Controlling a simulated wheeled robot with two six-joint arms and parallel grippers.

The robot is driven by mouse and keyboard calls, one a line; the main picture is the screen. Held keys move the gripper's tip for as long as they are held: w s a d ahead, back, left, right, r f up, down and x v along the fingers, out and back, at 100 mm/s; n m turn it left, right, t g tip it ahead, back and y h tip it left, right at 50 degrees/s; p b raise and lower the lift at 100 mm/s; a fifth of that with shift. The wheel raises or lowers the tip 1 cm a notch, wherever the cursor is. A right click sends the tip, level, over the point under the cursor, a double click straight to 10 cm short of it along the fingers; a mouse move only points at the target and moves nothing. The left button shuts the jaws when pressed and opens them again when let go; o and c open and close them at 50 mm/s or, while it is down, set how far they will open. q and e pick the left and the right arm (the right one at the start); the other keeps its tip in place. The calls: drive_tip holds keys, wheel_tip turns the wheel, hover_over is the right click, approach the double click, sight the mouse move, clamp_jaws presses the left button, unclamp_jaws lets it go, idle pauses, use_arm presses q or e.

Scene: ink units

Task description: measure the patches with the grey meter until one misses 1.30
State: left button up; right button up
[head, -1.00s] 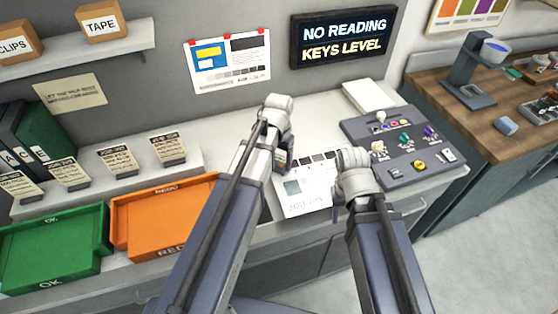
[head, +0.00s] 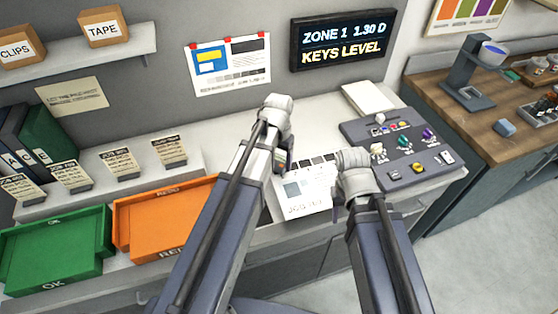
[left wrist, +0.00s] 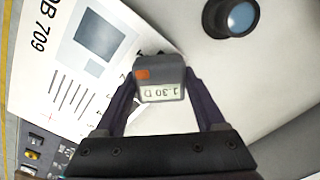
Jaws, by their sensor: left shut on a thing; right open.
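The grey meter (left wrist: 161,90) is between the fingers of my left gripper (head: 281,166). Its small screen reads 1.30 D, upside down in the left wrist view, beside an orange button. It is at the patch edge of the white sheet (head: 306,203), marked JOB 709 in the left wrist view (left wrist: 60,75). A row of dark patches (head: 318,160) runs along the sheet's far edge; the meter hides part of it. The wall display (head: 343,37) reads ZONE 1 1.30 D and KEYS LEVEL. My right gripper (head: 340,194) is open beside the sheet, its fingers mostly hidden by its wrist.
A dark console (head: 405,150) with coloured keys and knobs lies right of the sheet. A green OK tray (head: 55,250) and an orange REDO tray (head: 165,218) are at left, below several job cards. A round black piece with a blue lens (left wrist: 231,17) stands near the meter.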

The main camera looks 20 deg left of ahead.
use_arm(q)
drive_tip(key=shift+r+p, duration=0.55)
drive_tip(key=shift+r, duration=0.35)
use_arm(e)
drive_tip(key=shift+r, duration=0.8)
use_arm(q)
drive_tip(key=shift+d, duration=0.1)
use_arm(e)
drive_tip(key=shift+d, duration=0.1)
